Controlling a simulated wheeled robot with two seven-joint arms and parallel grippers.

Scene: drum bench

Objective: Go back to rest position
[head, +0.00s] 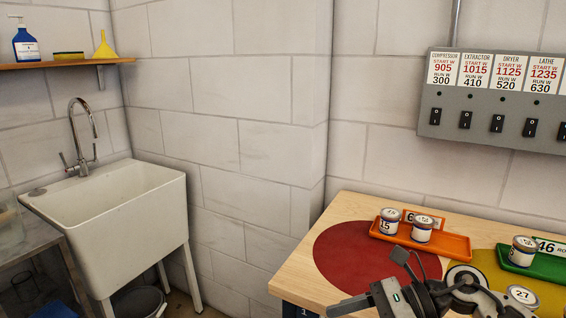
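One of my arms reaches in from the lower right over the front of the wooden bench (345,212); I take it as my right one. Its dark gripper (408,264) is over the red disc (345,250), in front of the orange tray (445,247). Nothing shows held in it, but the view is too small to tell how far its fingers are apart. My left gripper is not in view.
Tins marked 15 (389,224) and another (422,232) stand on the orange tray. A tin (522,253) stands on the green tray (550,268); tin 27 (522,296) is near my arm. A switch panel (490,115) hangs above. A sink (120,215) stands left.

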